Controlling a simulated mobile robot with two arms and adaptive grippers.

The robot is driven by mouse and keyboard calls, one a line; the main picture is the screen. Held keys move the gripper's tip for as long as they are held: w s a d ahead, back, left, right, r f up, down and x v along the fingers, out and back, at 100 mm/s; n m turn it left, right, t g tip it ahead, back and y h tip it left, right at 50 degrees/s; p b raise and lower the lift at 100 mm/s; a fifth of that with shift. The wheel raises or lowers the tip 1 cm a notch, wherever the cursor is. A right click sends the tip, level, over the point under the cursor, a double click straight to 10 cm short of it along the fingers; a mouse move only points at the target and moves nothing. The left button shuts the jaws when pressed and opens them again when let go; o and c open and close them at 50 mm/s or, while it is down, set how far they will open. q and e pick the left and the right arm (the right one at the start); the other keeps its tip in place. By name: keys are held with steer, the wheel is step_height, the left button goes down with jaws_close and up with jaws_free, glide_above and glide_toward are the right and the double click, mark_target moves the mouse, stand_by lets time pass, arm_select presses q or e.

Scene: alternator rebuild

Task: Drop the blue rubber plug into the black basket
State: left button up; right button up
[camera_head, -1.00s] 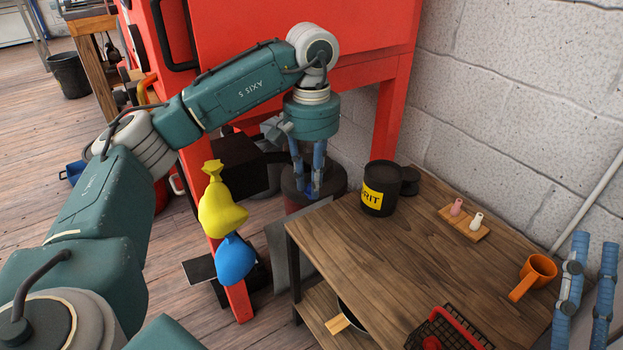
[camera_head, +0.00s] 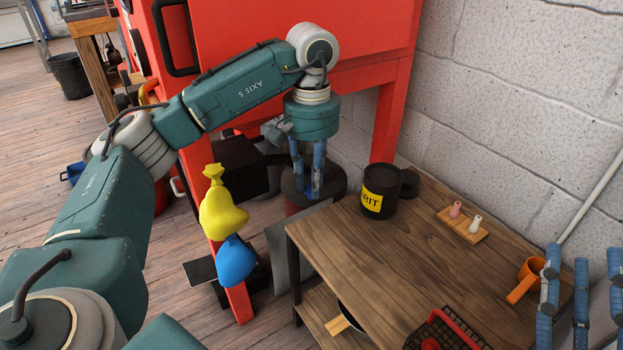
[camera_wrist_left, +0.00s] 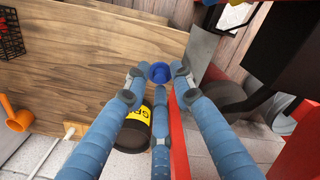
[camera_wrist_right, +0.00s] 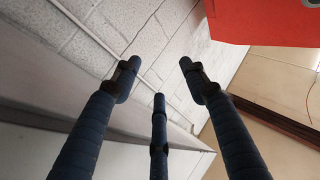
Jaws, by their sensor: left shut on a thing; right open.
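The blue rubber plug (camera_wrist_left: 160,72) is between the fingertips of my left gripper (camera_wrist_left: 157,76), which is shut on it. In the head view the left gripper (camera_head: 308,192) points down over a dark round drum beyond the table's far left corner, and the plug is mostly hidden by the fingers. My right gripper (camera_head: 582,290) is open and empty at the table's right side.
A red cabinet (camera_head: 300,60) and a block wall (camera_head: 500,100) stand behind. The table's middle is clear.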

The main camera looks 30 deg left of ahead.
arm_select(q)
steer(key=shift+r, duration=0.3)
steer(key=shift+r+p, duration=0.45)
steer(key=shift+p, duration=0.25)
steer(key=shift+r+p, duration=0.25)
steer(key=shift+p, duration=0.05)
steer(key=shift+r, duration=0.1)
arm_select(e)
step_height(320, 180, down, 12)
steer(key=w+d+g+h, duration=0.1)
steer(key=w+g+h, duration=0.1)
steer(key=g, duration=0.3)
steer(key=shift+g, duration=0.3)
